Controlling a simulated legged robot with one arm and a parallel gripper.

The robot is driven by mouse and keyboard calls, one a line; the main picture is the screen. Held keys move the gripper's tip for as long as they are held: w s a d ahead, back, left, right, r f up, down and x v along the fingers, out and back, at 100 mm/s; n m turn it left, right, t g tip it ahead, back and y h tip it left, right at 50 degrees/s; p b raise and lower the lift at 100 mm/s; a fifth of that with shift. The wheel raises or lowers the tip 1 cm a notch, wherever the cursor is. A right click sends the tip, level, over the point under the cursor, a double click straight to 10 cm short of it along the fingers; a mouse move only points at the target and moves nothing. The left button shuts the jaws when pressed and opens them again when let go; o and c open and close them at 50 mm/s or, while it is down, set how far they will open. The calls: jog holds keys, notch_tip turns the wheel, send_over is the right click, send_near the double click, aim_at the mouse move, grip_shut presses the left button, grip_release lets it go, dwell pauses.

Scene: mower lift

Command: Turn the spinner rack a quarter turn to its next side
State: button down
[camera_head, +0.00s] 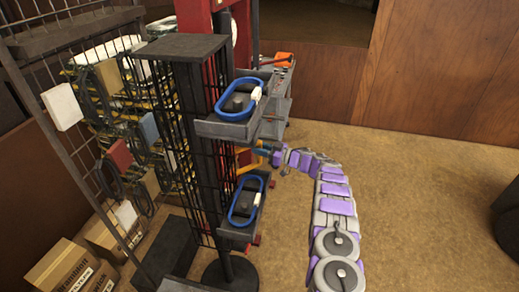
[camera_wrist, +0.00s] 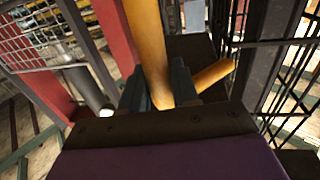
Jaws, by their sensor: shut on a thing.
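The spinner rack (camera_head: 196,46) is a tall dark column with wire mesh sides, upright on a round base (camera_head: 231,273). Two grey trays on its right side, an upper one (camera_head: 224,128) and a lower one (camera_head: 238,232), each hold a blue coil. A yellow-orange bar (camera_head: 246,157) shows between the trays. My gripper (camera_head: 266,152) reaches it from the right. In the wrist view my gripper (camera_wrist: 160,88) is shut on the yellow-orange bar (camera_wrist: 146,38), which has a branch (camera_wrist: 211,74) to the right. Where the bar joins the rack is hidden.
A mesh wall rack (camera_head: 60,103) with hanging goods stands at the left, with cardboard boxes (camera_head: 60,275) below. A red post (camera_head: 196,17) and a grey cart (camera_head: 280,95) stand behind.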

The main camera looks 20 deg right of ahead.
jog(key=shift+w+r, duration=0.2)
jog(key=shift+r, duration=0.2)
jog(key=c, duration=1.3)
grip_release()
jog(key=o, duration=0.3)
jog(key=shift+w+f, duration=0.35)
jog(key=shift+s, duration=0.2)
jog(key=shift+s+d, duration=0.2)
jog(key=shift+d, duration=0.1)
jog(key=v, duration=1.6)
jog(key=shift+s+d, duration=0.1)
jog(key=shift+d, duration=0.15)
